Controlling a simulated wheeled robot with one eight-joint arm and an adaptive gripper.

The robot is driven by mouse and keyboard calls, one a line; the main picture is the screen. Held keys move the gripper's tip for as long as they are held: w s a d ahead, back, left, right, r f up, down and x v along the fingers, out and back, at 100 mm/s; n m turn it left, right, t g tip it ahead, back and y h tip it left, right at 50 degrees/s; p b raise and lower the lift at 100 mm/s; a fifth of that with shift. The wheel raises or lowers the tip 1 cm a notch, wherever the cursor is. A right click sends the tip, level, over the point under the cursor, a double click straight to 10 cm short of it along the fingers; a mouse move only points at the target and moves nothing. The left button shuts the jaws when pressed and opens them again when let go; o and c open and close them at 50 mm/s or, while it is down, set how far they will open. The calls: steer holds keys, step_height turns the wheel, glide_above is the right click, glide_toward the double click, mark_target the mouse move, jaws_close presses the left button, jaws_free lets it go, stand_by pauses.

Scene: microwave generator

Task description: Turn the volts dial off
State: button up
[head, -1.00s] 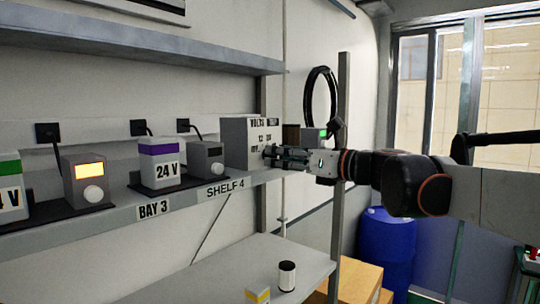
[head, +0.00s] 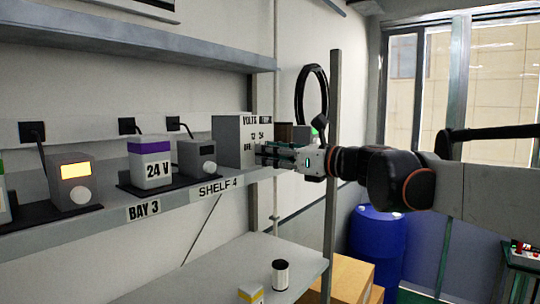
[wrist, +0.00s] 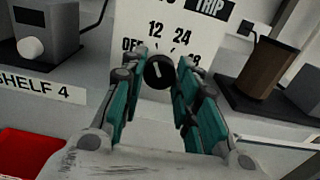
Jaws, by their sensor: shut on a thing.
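The volts dial (wrist: 158,70) is a round black knob with a white pointer line. In the wrist view the pointer stands nearly upright, leaning slightly right, between the 12 and 24 marks. The OFF mark (wrist: 132,44) is to the left of the dial, and another mark at right is partly covered by a finger. My gripper (wrist: 160,74) has its teal fingers on either side of the dial, shut on it. It also shows at the box face in the head view (head: 264,152).
A grey unit with a white knob (head: 197,157) and a purple-topped 24 V block (head: 150,163) stand left of the box. A brown cylinder (wrist: 265,68) stands on a dark base to the right. An upright post (head: 333,120) rises beside my wrist. A lower shelf (head: 230,270) lies below.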

steer(key=n, duration=0.3)
steer(key=o, duration=1.1)
steer(key=shift+c, duration=0.2)
steer(key=v, duration=0.7)
steer(key=shift+s+d, duration=0.2)
